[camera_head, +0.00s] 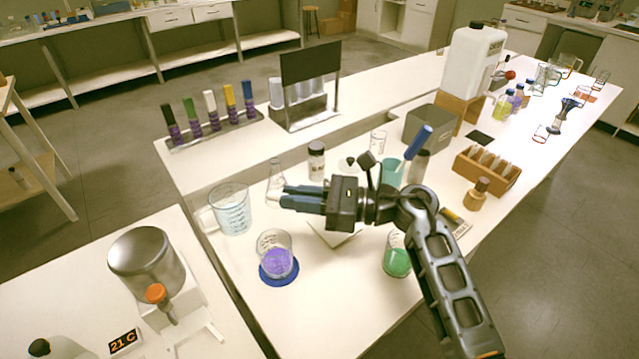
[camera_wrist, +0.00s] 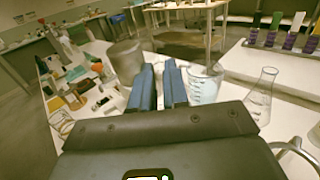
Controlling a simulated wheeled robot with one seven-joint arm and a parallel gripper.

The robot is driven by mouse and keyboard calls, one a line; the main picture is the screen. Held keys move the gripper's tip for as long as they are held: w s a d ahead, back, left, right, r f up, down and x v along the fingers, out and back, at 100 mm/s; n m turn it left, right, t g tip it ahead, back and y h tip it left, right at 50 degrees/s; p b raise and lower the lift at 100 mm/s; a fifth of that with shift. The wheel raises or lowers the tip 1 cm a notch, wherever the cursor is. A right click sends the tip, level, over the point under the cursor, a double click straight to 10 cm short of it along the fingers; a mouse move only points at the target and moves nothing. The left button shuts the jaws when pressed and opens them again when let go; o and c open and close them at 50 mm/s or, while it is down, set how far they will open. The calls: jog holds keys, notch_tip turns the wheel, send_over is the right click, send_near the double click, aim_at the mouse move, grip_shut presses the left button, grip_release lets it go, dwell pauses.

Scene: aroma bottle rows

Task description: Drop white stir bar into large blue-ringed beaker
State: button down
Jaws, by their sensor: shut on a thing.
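A clear beaker with purple liquid (camera_head: 277,262) stands upright on a blue ring-like base (camera_head: 280,279) in the head view. My gripper (camera_head: 284,197) points left, raised above the bench, and appears just beyond this beaker in the picture, not over its mouth. In the wrist view my gripper (camera_wrist: 158,72) shows two blue fingers with a narrow gap. No stir bar shows on the bench.
A graduated jug (camera_head: 231,212) and a conical flask (camera_head: 275,178) stand close to the fingers. A smaller beaker with green liquid (camera_head: 397,260) stands to the right. A metal pot (camera_head: 142,262) sits on the left bench. The bench front is clear.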

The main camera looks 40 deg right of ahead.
notch_tip(320, 180, down, 6)
jog(key=b, duration=0.3)
jog(key=shift+a+b, duration=0.25)
jog(key=shift+b, duration=0.15)
jog(key=shift+w, duration=0.1)
jog(key=c, duration=1.1)
grip_release()
jog(key=shift+o, duration=0.2)
